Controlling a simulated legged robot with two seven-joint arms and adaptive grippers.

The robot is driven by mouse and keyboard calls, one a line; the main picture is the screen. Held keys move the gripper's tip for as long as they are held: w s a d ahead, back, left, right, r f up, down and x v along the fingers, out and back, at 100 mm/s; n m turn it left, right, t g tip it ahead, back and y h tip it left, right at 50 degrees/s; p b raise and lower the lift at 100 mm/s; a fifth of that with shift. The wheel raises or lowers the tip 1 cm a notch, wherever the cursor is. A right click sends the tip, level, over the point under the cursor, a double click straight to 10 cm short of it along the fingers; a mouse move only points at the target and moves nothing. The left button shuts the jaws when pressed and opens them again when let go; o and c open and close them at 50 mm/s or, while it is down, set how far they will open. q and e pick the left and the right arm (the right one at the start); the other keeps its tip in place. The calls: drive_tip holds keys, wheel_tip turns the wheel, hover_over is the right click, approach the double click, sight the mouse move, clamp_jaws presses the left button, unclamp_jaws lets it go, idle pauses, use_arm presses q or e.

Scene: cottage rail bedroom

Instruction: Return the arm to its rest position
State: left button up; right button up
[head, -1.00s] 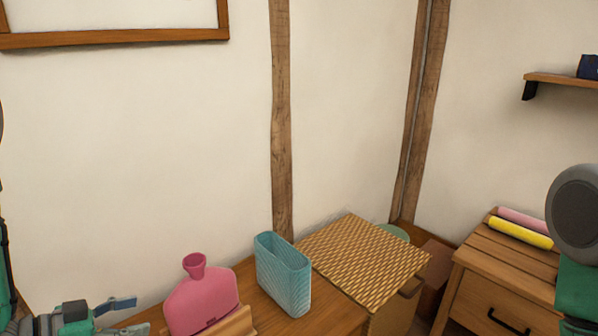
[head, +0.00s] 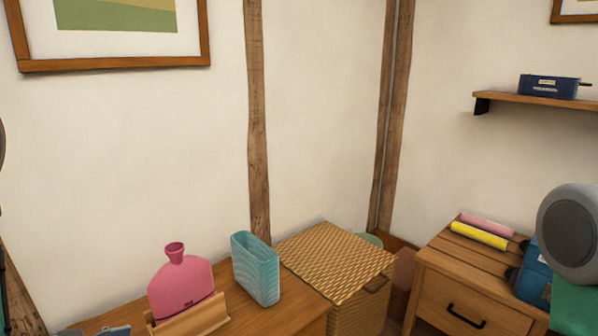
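A pink hot-water bottle (head: 181,284) stands in a wooden holder (head: 190,318) on the desk (head: 285,309), beside a blue ribbed container (head: 256,269). A wicker basket (head: 335,258) stands right of them. A nightstand (head: 470,278) holds pink (head: 488,225) and yellow (head: 478,236) rolls.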

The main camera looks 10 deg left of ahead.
use_arm(q)
drive_tip(key=s+d+f+n+g+y+p, duration=0.2)
drive_tip(key=s+d+f+n+g+y, duration=0.25)
drive_tip(key=s+d+f, duration=0.35)
drive_tip(key=s+d+f+n+g+y, duration=0.1)
drive_tip(key=s+f+g, duration=0.1)
drive_tip(key=s, duration=0.4)
drive_tip(key=s+d+f+n+g+y+p, duration=0.1)
drive_tip(key=s+f+g+y, duration=0.1)
drive_tip(key=s, duration=0.5)
drive_tip(key=shift+d+g, duration=0.3)
drive_tip(key=shift+g, duration=0.35)
use_arm(e)
drive_tip(key=r, duration=0.1)
drive_tip(key=d+r, duration=0.1)
drive_tip(key=r, duration=0.1)
drive_tip(key=shift+w, duration=0.15)
use_arm(q)
drive_tip(key=shift+s+a+f, duration=0.1)
drive_tip(key=shift+a+f, duration=0.1)
use_arm(e)
drive_tip(key=shift+a, duration=0.2)
use_arm(q)
drive_tip(key=shift+d, duration=0.1)
